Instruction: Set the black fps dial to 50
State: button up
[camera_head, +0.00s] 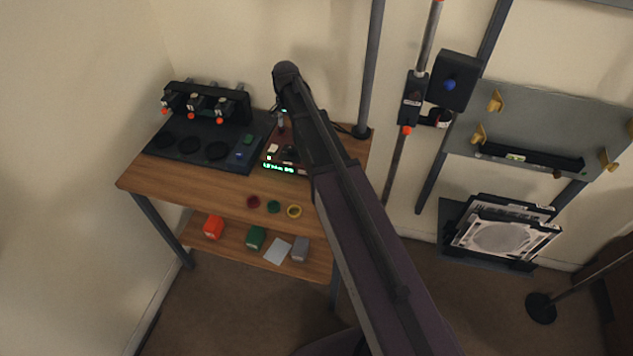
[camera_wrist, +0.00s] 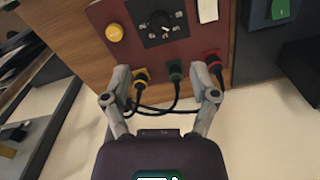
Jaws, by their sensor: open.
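The black fps dial (camera_wrist: 161,20) is a round knob on a black square plate with small white marks, set in a dark red panel (camera_wrist: 188,48) at the top of the wrist view. I cannot read its numbers or setting surely. My gripper (camera_wrist: 160,72) is open and empty. Its two fingers are spread below the dial, in front of the plugs, apart from the knob. In the head view the red control box (camera_head: 270,157) stands on the wooden bench, partly hidden by my arm. Its green display (camera_head: 285,169) is lit but too small to read.
A yellow button (camera_wrist: 114,33) and a white switch (camera_wrist: 208,10) flank the dial. Yellow (camera_wrist: 141,77), green (camera_wrist: 175,69) and red (camera_wrist: 212,58) plugs with black cables sit near the fingers. A black mat (camera_head: 168,145) lies left of the box.

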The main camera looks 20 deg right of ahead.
jog(key=s+d+f+n+b, duration=0.1)
jog(key=s+n, duration=0.3)
jog(key=s, duration=0.8)
jog(key=s+f+n+b, duration=0.2)
jog(key=s+n, duration=0.3)
jog(key=s, duration=0.7)
jog(key=shift+s+d+b, duration=0.25)
jog(key=shift+d+b, duration=0.1)
jog(key=shift+d, duration=0.05)
